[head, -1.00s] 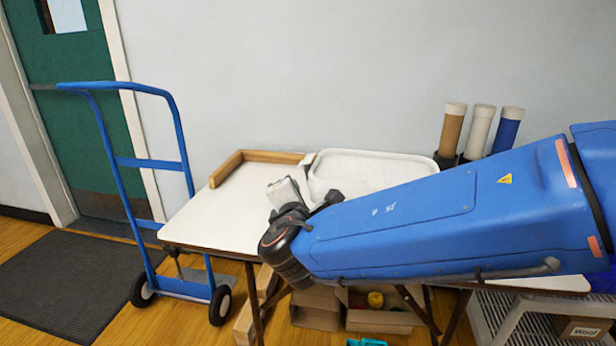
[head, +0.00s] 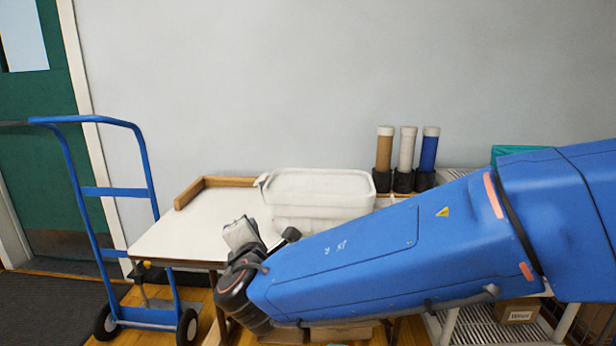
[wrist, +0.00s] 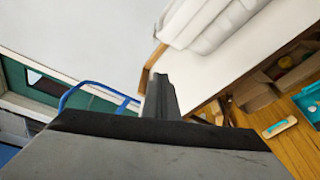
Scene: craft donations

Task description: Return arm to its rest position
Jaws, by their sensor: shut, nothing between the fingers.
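My blue arm reaches across the right half of the head view. My gripper (head: 238,230), grey at its tip, shows at the arm's left end, in front of the white table (head: 170,238). In the wrist view my gripper (wrist: 162,90) appears as a narrow grey finger shape, shut and holding nothing. My forearm hides part of the table's right side and what lies behind it.
A white bin (head: 318,195) stands at the table's back, beside brown (head: 384,150), white (head: 408,150) and blue (head: 429,150) tubes in black holders. A blue hand truck (head: 118,190) stands left, near a green door (head: 60,180). Cardboard boxes (wrist: 255,95) lie below the table.

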